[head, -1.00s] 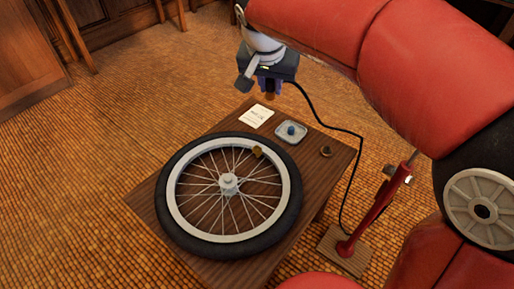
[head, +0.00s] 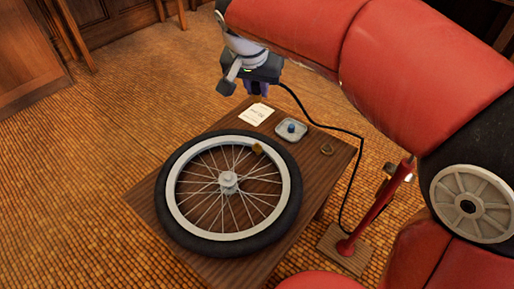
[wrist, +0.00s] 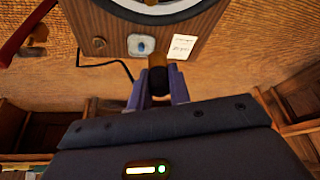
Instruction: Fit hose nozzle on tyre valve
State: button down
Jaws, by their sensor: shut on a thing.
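The wheel (head: 285,210) lies flat on a low wooden table, its black tyre around a pale rim and spokes; part of it also shows at the top of the wrist view (wrist: 160,14). A small brass-coloured piece, seemingly the valve (head: 257,148), stands at the inner rim on the far right side. My gripper (head: 257,90) is above and beyond the table's far edge, well apart from the wheel. In the wrist view its fingers (wrist: 158,92) are shut on the dark hose nozzle (wrist: 158,80), which has a brownish end. The black hose (head: 315,123) runs from it to the pump.
The table (head: 165,225) also carries a white card (head: 257,114), a small dish (head: 291,130) with a blue cap (head: 291,127), and a brown ring (head: 327,149). A red pump (head: 375,215) stands on the floor to the right. The air over the wheel is clear.

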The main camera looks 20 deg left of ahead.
jog(key=shift+f+b, duration=4.85)
jog(key=shift+f, duration=1.7)
jog(key=shift+f+b, duration=0.55)
jog(key=shift+f, duration=0.2)
jog(key=shift+f, duration=0.55)
jog(key=c, duration=1.2)
grip_release()
jog(key=p+v, duration=0.2)
jog(key=v, duration=0.6)
jog(key=s+d+r+p, duration=0.2)
jog(key=d+r+p, duration=0.1)
jog(key=d, duration=0.5)
jog(key=s+d+r+p, duration=0.1)
jog(key=d+r+p, duration=0.2)
jog(key=d, duration=0.5)
jog(key=s+d+f+t+p, duration=0.1)
jog(key=s+d+p, duration=0.4)
jog(key=s+d, duration=0.6)
jog(key=d, duration=0.3)
jog(key=shift+s+d+f, duration=0.15)
jog(key=shift+s+f, duration=0.05)
jog(key=shift+s, duration=0.1)
